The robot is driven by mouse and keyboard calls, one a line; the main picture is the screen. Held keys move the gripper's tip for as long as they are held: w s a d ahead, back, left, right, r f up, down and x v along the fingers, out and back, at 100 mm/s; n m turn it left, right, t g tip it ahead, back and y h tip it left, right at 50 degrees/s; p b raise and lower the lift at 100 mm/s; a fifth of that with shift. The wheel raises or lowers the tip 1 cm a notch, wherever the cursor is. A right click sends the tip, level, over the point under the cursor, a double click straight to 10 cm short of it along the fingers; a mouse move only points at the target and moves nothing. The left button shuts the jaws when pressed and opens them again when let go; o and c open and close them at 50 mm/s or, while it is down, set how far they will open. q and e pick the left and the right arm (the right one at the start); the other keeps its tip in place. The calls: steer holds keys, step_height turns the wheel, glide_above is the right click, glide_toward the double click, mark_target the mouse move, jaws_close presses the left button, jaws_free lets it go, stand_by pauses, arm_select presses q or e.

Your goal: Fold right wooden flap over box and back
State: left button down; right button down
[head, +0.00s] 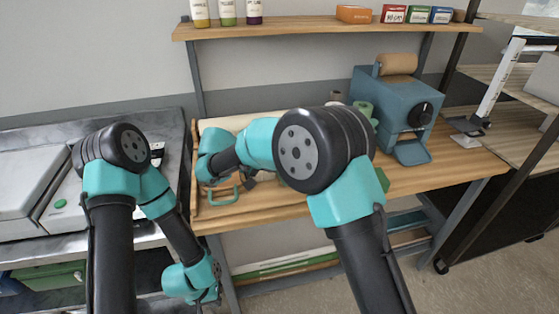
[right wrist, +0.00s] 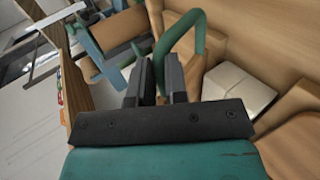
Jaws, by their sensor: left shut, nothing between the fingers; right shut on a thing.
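My right gripper (right wrist: 157,72) is shut on a curved green handle (right wrist: 190,38), seen close up in the right wrist view. A green handle also shows on the wooden surface in the head view (head: 223,198). A wooden panel (right wrist: 265,35) fills the right of the wrist view; I cannot tell whether it is the right flap. A pale block (right wrist: 238,90) lies beside the wood. The box is not clearly visible in the head view, where my right arm covers much of the bench. My left gripper (head: 208,298) is shut and empty, low at the bench's left front.
A blue machine (head: 395,105) with a brown roll stands on the wooden bench (head: 460,165). A shelf (head: 300,25) above holds bottles and small boxes. A metal counter (head: 30,240) with a pale appliance is at left. A rack (head: 500,75) stands at right.

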steer(key=shift+s+a+f, duration=0.1)
steer(key=shift+a+f, duration=0.1)
steer(key=shift+f, duration=0.5)
steer(key=c, duration=1.4)
jaws_free()
steer(key=shift+d, duration=0.1)
steer(key=shift+c, duration=0.2)
steer(key=o, duration=0.3)
steer(key=shift+r, duration=0.2)
steer(key=shift+a+r, duration=0.15)
steer(key=shift+a, duration=0.05)
